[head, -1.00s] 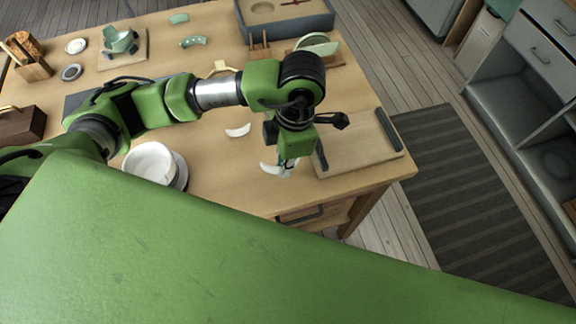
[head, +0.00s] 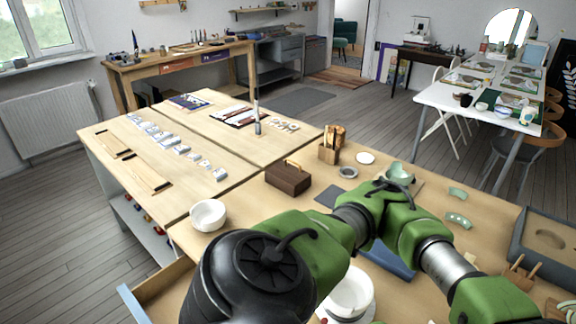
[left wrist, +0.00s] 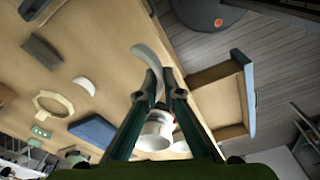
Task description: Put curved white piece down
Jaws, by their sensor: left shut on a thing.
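My left gripper (left wrist: 160,78) is shut on a curved white piece (left wrist: 145,55), which sticks out past the fingertips. In the left wrist view the piece appears over the wooden table near its edge; whether it touches the tabletop I cannot tell. A second curved white piece (left wrist: 84,83) lies on the table, apart from the gripper. In the head view my left arm reaches to the lower right, and its gripper is outside the picture. My right gripper is in neither current view.
The wooden table (head: 240,240) holds a stacked white bowl (head: 350,290), another white bowl (head: 208,214), a brown box (head: 288,177) and a grey tray (head: 545,240). A drawer (left wrist: 222,92) stands open beside the table edge. A tan ring (left wrist: 52,103) lies on the table.

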